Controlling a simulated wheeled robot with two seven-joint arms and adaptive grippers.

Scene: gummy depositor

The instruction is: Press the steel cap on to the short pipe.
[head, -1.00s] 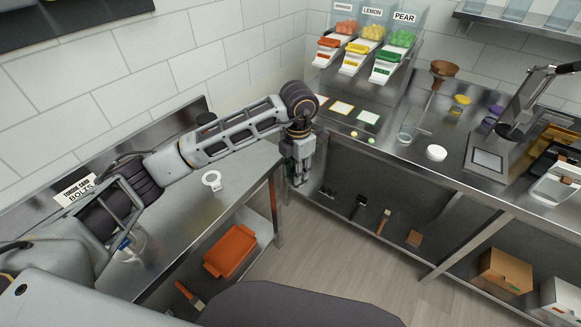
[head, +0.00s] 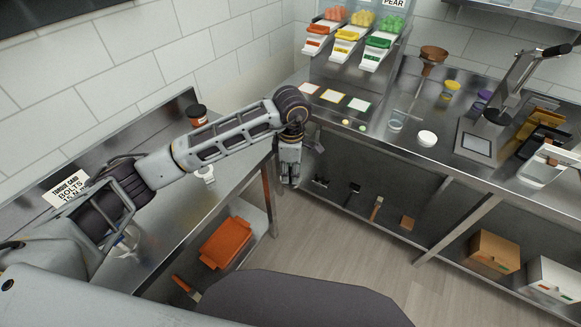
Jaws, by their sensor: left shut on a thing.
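My left gripper (head: 289,175) points down in the gap between the left steel table (head: 165,225) and the right-hand counter. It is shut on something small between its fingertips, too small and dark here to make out. I cannot pick out the steel cap or the short pipe for certain. A pale ring-shaped piece (head: 206,174) lies on the left table, partly hidden behind my left forearm. My right gripper is not in view.
A dark canister with an orange band (head: 197,116) stands at the left table's back edge. A torque card (head: 68,189) leans at left. An orange tray (head: 226,243) sits on the shelf below. The counter (head: 405,170) holds a white round piece (head: 427,138) and a lever press (head: 520,85).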

